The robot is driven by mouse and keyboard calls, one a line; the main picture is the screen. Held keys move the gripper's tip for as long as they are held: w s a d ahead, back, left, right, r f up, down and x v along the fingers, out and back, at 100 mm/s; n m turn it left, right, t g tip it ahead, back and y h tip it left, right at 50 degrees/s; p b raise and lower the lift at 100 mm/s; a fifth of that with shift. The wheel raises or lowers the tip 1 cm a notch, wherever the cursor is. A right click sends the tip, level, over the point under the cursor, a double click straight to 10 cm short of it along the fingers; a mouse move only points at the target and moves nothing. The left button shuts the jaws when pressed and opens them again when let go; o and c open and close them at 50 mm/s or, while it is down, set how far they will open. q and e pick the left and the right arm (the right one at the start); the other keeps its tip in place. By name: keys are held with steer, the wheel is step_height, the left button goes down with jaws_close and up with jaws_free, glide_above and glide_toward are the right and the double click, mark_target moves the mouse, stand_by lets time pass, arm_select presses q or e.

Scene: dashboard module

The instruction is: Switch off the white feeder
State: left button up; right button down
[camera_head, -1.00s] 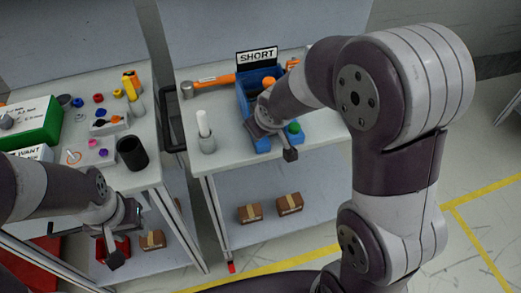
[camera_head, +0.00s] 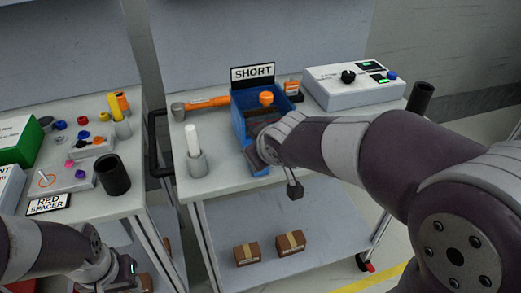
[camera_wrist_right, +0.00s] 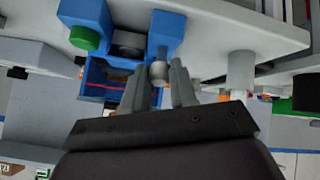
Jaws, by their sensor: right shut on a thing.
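A white box (camera_head: 352,86) with a black knob (camera_head: 348,76), small green displays and a blue button (camera_head: 391,76) stands at the back right of the right table. I cannot tell for sure whether it is the white feeder. My right gripper (camera_wrist_right: 159,78) is at the front of the blue bin (camera_head: 242,128), left of the white box and apart from it. In the right wrist view it is shut on a small grey cylinder (camera_wrist_right: 158,72). In the head view its fingertips are mostly hidden. My left gripper (camera_head: 105,277) is low at the bottom left, its fingers unclear.
A SHORT sign (camera_head: 252,73) stands behind the bin. An orange-handled tool (camera_head: 207,102) and a white rod in a grey cup (camera_head: 197,162) are to its left. A black cup (camera_head: 420,99) stands at the right edge. Two brown boxes (camera_head: 247,253) are on the lower shelf.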

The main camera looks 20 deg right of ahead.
steer(key=c, duration=0.9)
jaws_free()
steer(key=shift+s+f, duration=0.1)
steer(key=p+v, duration=0.3)
steer(key=v, duration=0.9)
steer(key=shift+s+r+p, duration=0.25)
steer(key=shift+r+p, duration=0.05)
steer(key=shift+w+a, duration=0.1)
steer(key=s+d+f+m+g, duration=0.2)
steer(key=s+f+g, duration=0.15)
steer(key=f, duration=0.65)
steer(key=s+d+f+m+g, duration=0.1)
steer(key=s+f+m+g, duration=0.2)
steer(key=f, duration=0.7)
step_height(320, 180, up, 16)
steer(key=g+p, duration=0.1)
steer(key=p, duration=1.6)
steer(key=shift+d, duration=0.35)
